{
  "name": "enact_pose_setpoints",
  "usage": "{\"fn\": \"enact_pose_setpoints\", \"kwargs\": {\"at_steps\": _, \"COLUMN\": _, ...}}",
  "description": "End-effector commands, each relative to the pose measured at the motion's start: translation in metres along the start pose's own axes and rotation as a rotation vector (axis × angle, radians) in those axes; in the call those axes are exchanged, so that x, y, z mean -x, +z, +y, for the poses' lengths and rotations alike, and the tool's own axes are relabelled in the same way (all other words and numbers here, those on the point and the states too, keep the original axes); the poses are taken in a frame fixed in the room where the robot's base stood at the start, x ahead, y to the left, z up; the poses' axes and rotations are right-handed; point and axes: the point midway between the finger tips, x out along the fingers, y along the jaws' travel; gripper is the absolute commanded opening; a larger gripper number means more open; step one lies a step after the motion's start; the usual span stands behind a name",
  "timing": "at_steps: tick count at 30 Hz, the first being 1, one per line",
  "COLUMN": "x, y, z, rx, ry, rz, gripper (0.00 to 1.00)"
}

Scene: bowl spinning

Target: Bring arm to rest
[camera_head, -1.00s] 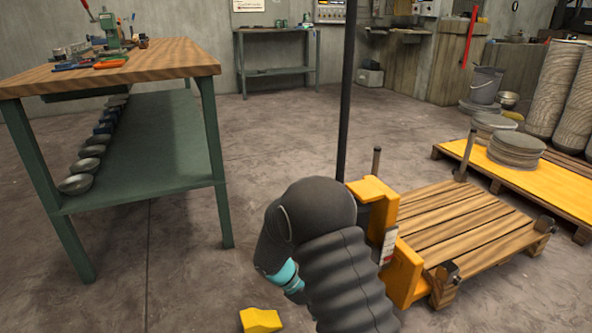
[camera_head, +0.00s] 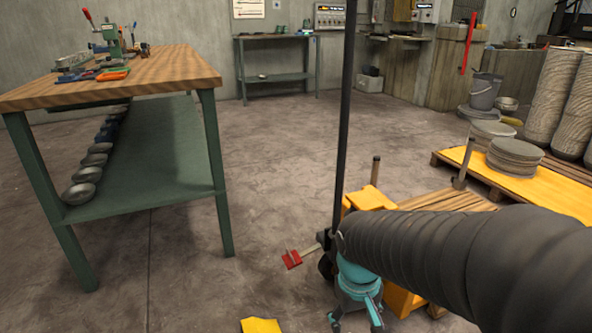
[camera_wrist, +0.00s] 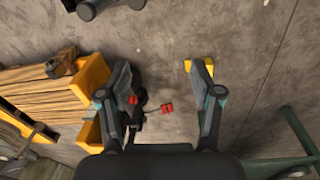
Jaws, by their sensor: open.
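My gripper (camera_head: 354,318) shows at the lower middle of the head view, below the teal wrist of my dark sleeved arm, which reaches in from the right. In the wrist view my gripper (camera_wrist: 161,100) has its two fingers spread wide apart with nothing between them but floor and a small red pedal farther below. It points down over the concrete floor and touches nothing that I can see.
A wooden-topped workbench (camera_head: 150,72) with bowls on its lower shelf stands at left. A yellow cart with a wooden deck (camera_head: 445,200) is close by my arm. A red pedal (camera_head: 291,259) lies low beside it. Open floor (camera_head: 270,150) lies between bench and cart.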

Motion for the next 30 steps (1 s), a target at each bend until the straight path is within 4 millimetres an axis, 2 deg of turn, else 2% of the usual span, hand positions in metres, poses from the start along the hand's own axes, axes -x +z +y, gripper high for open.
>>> {"fn": "enact_pose_setpoints", "kwargs": {"at_steps": 1, "x": 0.013, "y": 0.009, "z": 0.002, "rx": -0.032, "ry": -0.012, "rz": 0.037, "gripper": 0.65}}
{"fn": "enact_pose_setpoints", "kwargs": {"at_steps": 12, "x": 0.077, "y": 0.062, "z": 0.015, "rx": -0.179, "ry": -0.044, "rz": 0.268, "gripper": 0.65}}
{"fn": "enact_pose_setpoints", "kwargs": {"at_steps": 18, "x": 0.111, "y": 0.076, "z": 0.026, "rx": -0.227, "ry": -0.02, "rz": 0.389, "gripper": 0.65}}
{"fn": "enact_pose_setpoints", "kwargs": {"at_steps": 23, "x": 0.125, "y": 0.081, "z": 0.032, "rx": -0.251, "ry": -0.008, "rz": 0.434, "gripper": 0.65}}
{"fn": "enact_pose_setpoints", "kwargs": {"at_steps": 30, "x": 0.125, "y": 0.082, "z": 0.034, "rx": -0.259, "ry": -0.005, "rz": 0.431, "gripper": 0.65}}
